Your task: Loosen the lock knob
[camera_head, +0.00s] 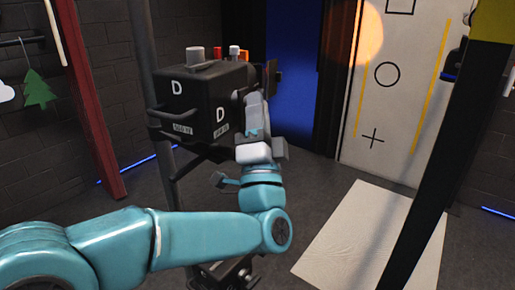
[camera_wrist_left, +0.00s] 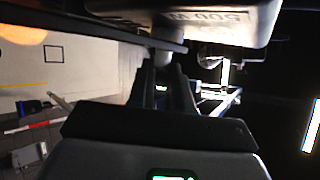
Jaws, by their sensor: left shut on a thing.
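A black box-shaped camera (camera_head: 195,95) marked "D" stands on a dark stand in the head view. My left gripper (camera_head: 254,108) reaches up to its right side, below the lens end. In the left wrist view, the fingertips (camera_wrist_left: 166,66) are closed on a small pale grey knob (camera_wrist_left: 168,50), right beneath the box's underside (camera_wrist_left: 235,25). I take this for the lock knob; in the head view it is hidden by my gripper. My right gripper is not in view.
Small grey, red and white parts (camera_head: 216,53) stick up from the camera's top. A dark handle bar (camera_head: 190,158) runs under it. A pale mat (camera_head: 355,240) lies on the floor at right, near a dark slanted post (camera_head: 431,170). A marked white panel (camera_head: 392,110) stands behind.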

